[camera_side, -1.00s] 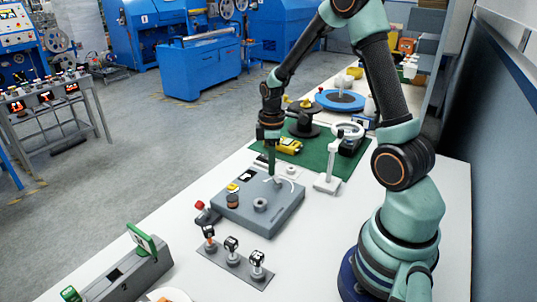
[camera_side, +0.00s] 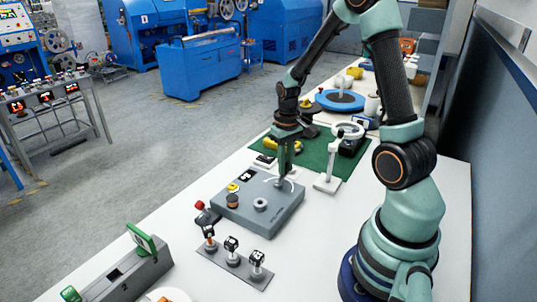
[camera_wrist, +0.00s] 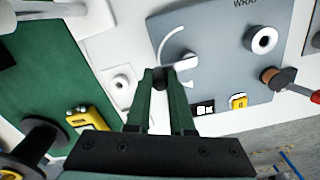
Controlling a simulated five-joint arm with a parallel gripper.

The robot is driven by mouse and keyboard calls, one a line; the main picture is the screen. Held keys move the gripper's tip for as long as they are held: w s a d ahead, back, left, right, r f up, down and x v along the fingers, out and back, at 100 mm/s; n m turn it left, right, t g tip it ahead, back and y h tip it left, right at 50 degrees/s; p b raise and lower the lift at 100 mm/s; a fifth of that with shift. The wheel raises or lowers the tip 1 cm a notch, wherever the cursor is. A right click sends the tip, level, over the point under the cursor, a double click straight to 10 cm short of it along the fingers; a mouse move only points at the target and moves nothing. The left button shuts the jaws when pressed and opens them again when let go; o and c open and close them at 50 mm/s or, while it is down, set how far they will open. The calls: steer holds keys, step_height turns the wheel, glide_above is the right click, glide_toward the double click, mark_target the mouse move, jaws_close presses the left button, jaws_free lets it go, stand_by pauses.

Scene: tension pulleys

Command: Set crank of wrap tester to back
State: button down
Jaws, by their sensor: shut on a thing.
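The wrap tester (camera_side: 240,212) is a grey box on the white table; its grey panel also shows in the wrist view (camera_wrist: 222,62). A pale curved mark runs on its top near one edge. The crank (camera_wrist: 187,62) is a short light arm on the panel, with its outer end at my fingertips. My gripper (camera_wrist: 168,80) is shut on the crank's dark handle, which the fingers partly hide. In the side view my gripper (camera_side: 284,178) points down at the tester's far right part and hides most of the crank.
A white stand with a ring (camera_side: 328,182) is close on the right. A green mat (camera_side: 318,157) with spools lies behind. Several small posts stand on a grey plate (camera_side: 232,261) in front.

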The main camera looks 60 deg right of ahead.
mark_target(291, 192)
steer(key=m, duration=0.1)
steer(key=s+m, duration=0.1)
steer(key=m, duration=0.2)
steer(key=shift+s+a+r+m, duration=0.1)
steer(key=shift+s+m, duration=0.2)
steer(key=m, duration=0.2)
steer(key=s+a+m, duration=0.1)
steer(key=m, duration=0.1)
steer(key=shift+s+m, duration=0.2)
steer(key=shift+m, duration=0.1)
steer(key=m, duration=0.2)
steer(key=s+a+m, duration=0.1)
steer(key=m, duration=0.1)
steer(key=shift+a, duration=0.1)
steer(key=shift+s+a+m, duration=0.1)
steer(key=shift+a+m, duration=0.35)
steer(key=shift+m, duration=0.8)
steer(key=shift+s+a+m, duration=0.1)
steer(key=shift+a+m, duration=0.3)
steer(key=shift+m, duration=0.85)
steer(key=c, duration=0.8)
jaws_free()
step_height(291, 192, up, 12)
